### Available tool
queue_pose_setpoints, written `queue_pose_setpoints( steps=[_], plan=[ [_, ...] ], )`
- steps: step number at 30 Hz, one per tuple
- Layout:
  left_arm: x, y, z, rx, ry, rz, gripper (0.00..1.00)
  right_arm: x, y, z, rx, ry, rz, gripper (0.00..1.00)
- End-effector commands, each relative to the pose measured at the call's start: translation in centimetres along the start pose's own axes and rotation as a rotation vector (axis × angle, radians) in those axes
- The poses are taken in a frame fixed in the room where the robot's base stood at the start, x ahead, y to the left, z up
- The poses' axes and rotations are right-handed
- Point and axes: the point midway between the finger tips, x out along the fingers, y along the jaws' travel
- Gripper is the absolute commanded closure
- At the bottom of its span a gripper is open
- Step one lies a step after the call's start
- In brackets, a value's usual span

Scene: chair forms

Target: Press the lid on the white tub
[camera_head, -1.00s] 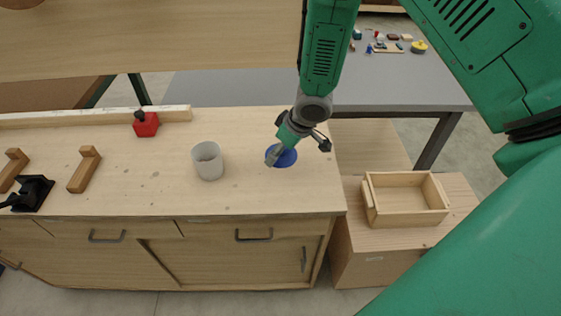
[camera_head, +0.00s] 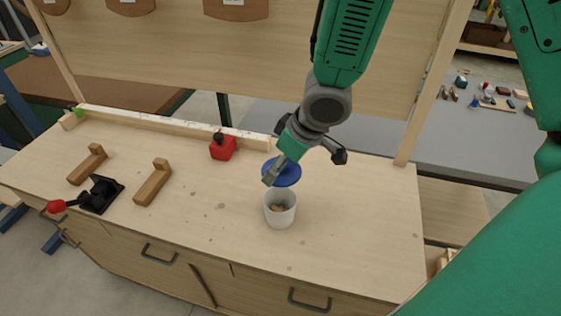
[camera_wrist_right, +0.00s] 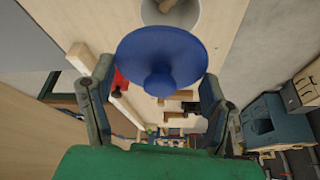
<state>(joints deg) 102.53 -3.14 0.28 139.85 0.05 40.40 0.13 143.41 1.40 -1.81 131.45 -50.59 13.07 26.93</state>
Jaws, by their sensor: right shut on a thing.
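The white tub (camera_head: 280,214) stands upright and open on the wooden bench, with something brown inside. It also shows at the top of the right wrist view (camera_wrist_right: 204,14). The round blue lid (camera_head: 287,176) is in my right gripper (camera_head: 304,168), just behind the tub's rim in the head view. In the right wrist view the lid (camera_wrist_right: 165,47) sits between the two fingers, knob towards the palm, and covers part of the tub's opening. The lid is off the tub, its exact height unclear. My left gripper is not in view.
A red block with a black knob (camera_head: 222,147) stands near the back rail (camera_head: 170,127). Two wooden brackets (camera_head: 153,182) and a black clamp with a red handle (camera_head: 99,194) are at the left. Bench around the tub is clear. A grey table (camera_head: 390,135) stands behind.

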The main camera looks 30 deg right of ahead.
Motion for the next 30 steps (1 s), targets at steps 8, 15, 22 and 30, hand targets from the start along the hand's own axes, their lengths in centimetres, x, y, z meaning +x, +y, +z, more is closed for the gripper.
queue_pose_setpoints(
  steps=[8, 15, 22, 30],
  plan=[
    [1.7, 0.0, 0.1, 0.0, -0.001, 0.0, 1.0, 1.7, 0.0, 0.4, -0.001, -0.003, 0.001, 0.48],
    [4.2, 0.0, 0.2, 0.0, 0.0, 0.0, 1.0, 3.8, 0.4, 1.4, 0.002, -0.001, -0.003, 0.48],
    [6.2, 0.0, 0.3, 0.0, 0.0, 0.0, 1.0, 5.8, 0.5, 2.3, 0.001, -0.002, -0.004, 0.48],
    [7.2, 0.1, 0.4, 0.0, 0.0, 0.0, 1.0, 7.1, 0.2, 2.7, -0.001, -0.002, -0.001, 0.48]
  ],
)
